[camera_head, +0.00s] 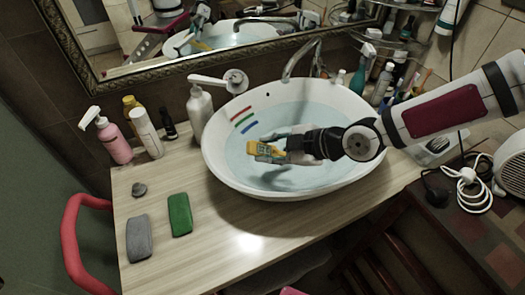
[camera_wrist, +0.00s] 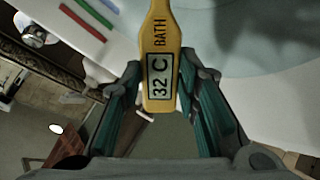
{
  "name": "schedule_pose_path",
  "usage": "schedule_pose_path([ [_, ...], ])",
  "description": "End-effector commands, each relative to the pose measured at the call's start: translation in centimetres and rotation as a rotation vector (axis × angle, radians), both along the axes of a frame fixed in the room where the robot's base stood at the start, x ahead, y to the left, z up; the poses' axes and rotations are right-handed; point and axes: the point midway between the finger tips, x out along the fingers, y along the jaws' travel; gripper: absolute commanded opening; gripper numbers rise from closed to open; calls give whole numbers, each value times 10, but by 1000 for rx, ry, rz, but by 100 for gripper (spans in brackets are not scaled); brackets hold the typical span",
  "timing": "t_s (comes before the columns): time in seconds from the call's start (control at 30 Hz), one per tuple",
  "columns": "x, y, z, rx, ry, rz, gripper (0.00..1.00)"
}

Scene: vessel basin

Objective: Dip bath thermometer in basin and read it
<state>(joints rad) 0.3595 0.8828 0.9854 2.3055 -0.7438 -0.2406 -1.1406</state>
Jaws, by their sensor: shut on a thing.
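The yellow bath thermometer (camera_head: 264,150) is held in my gripper (camera_head: 277,147) over the white basin (camera_head: 221,164). The basin holds clear bluish water (camera_head: 313,111). Red, green and blue strips (camera_head: 242,121) are on its inner left wall. I cannot tell whether the thermometer's far end touches the water; that end runs out of the top of the wrist view.
A green sponge (camera_head: 180,214), a grey block (camera_head: 139,238) and a small stone (camera_head: 139,190) lie on the wooden counter (camera_head: 225,250). Bottles stand left of the basin, including a pink pump bottle (camera_head: 114,141). Several bottles crowd the back right. A faucet (camera_head: 299,62) rises behind the basin.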

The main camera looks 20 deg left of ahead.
Motion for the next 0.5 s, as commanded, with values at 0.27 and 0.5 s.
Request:
schedule_pose_path([
  [0.27,-8,6,1,-1,0,1,1],
  [0.5,-8,7,0,0,0,0,1],
])
